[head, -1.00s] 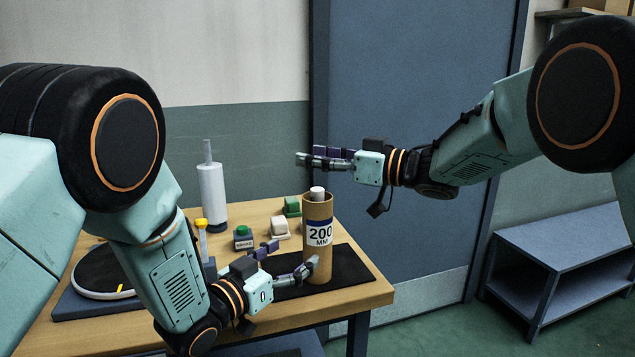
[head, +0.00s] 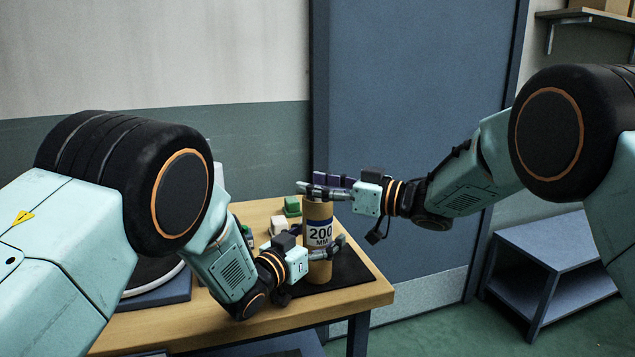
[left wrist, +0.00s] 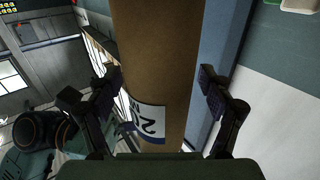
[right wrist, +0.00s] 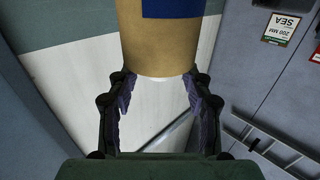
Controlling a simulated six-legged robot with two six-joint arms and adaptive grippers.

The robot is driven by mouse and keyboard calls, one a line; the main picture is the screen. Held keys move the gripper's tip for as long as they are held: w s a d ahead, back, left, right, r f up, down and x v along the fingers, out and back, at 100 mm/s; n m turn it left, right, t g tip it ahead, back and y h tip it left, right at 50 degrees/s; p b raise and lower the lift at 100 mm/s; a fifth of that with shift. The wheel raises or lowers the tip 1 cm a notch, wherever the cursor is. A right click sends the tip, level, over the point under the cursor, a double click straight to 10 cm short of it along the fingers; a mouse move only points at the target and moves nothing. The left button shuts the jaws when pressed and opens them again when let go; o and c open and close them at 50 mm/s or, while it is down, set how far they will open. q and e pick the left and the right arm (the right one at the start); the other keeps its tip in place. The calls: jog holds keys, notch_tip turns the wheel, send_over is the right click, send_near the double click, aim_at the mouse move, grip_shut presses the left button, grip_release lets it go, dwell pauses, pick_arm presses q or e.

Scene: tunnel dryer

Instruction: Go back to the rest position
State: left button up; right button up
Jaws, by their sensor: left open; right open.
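A brown cardboard tube (head: 319,270) with a "200 MM" label stands upright on a black mat (head: 354,272) on the wooden table. My left gripper (head: 328,247) is open with its fingers on either side of the tube, which also fills the middle of the left wrist view (left wrist: 160,60). My right gripper (head: 325,187) is open at the tube's top. In the right wrist view the tube's end (right wrist: 160,55) shows just beyond and between the fingertips. Whether any finger touches the tube, I cannot tell. The tube's top opening is hidden by the right gripper.
My left arm hides much of the table's left side. A blue door (head: 420,110) is behind; a low blue shelf (head: 560,245) stands at right.

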jog(key=shift+w+f, duration=0.1)
jog(key=shift+f, duration=0.25)
jog(key=shift+r, duration=0.25)
pick_arm(q)
jog(key=shift+r, duration=0.1)
pick_arm(e)
jog(key=shift+r, duration=0.1)
